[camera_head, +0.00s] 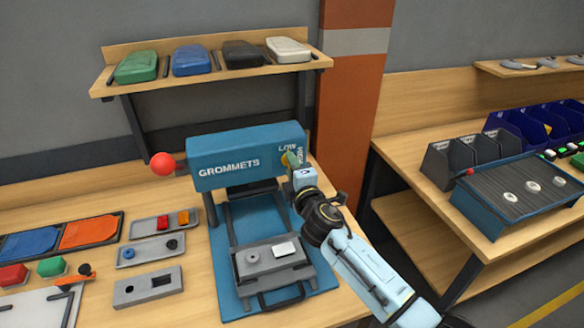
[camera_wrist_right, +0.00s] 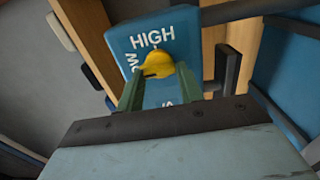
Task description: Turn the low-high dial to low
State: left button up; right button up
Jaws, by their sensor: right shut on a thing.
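The low-high dial is a yellow knob (camera_head: 284,159) on the blue grommet machine (camera_head: 235,150), beside the white LOW and HIGH lettering. In the right wrist view the yellow knob (camera_wrist_right: 158,64) lies below the word HIGH and right of the partly covered LOW. A dark mark on the knob lies on its left side, toward LOW; its exact setting is hard to tell. My right gripper (camera_head: 292,161) reaches in from the lower right. Its green fingers (camera_wrist_right: 160,74) are shut on the knob, one on each side. My left gripper is not in view.
A red ball knob (camera_head: 163,164) sticks out left of the machine. A blue base with a grey fixture (camera_head: 270,259) stands below. Trays and coloured parts lie on the bench to the left. A shelf (camera_head: 210,75) hangs above. Another bench (camera_head: 420,160) stands right, across a gap.

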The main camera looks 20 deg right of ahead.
dwell(0.5)
jog(key=o, duration=1)
jog(key=s, duration=1.3)
jog(key=shift+s+d+b, duration=0.2)
jog(key=shift+d+b, duration=0.05)
jog(key=shift+b, duration=0.15)
